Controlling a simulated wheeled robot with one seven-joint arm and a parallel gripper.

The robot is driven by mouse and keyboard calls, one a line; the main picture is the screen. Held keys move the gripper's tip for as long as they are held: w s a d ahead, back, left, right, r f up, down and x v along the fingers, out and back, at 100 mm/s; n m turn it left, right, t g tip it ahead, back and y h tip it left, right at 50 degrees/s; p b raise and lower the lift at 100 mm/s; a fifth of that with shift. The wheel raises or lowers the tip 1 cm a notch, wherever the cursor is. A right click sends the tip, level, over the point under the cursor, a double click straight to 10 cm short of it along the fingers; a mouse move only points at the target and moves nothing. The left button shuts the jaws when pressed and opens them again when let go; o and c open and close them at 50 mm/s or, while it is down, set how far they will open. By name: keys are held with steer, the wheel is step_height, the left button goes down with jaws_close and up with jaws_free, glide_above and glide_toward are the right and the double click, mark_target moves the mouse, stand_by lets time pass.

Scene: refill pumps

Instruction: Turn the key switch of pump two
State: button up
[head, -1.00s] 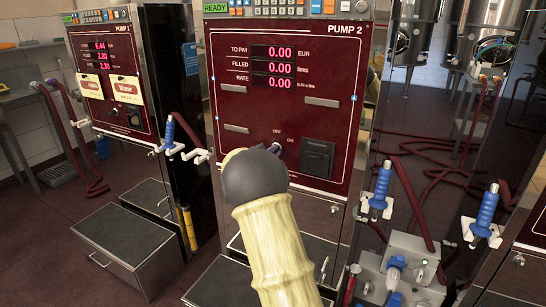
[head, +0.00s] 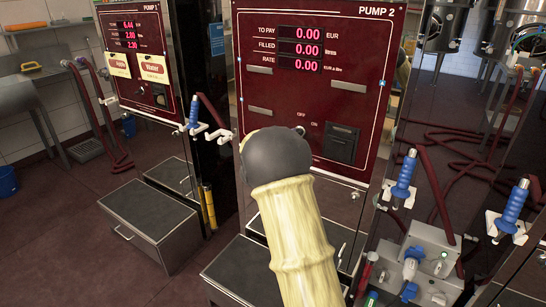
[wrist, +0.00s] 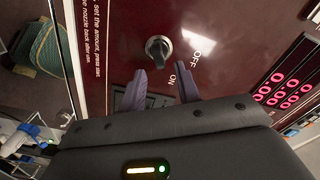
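Pump two's dark red panel (head: 345,95) faces me, with red displays reading 0.00. Its key switch is a small grey knob (wrist: 158,48) with OFF and ON printed beside it. In the head view the knob (head: 299,130) shows just above my dark wrist. In the wrist view my gripper (wrist: 163,86) has its two dark fingers spread apart with nothing between them. The fingertips point at the panel just short of the knob, which lies beyond them and between their lines. I cannot tell which mark the knob points to. In the head view my wrist hides the fingers.
A black slot box (head: 342,144) sits on the panel right of the switch. Pump one (head: 140,62) stands at the left. Blue-handled nozzles (head: 404,178) and a grey socket box (head: 425,258) are at the right. A low step box (head: 150,220) stands on the floor.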

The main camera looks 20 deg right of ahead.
steer(key=v, duration=1.4)
steer(key=shift+s+a+p, duration=0.2)
steer(key=shift+p, duration=0.2)
steer(key=shift+f, duration=0.1)
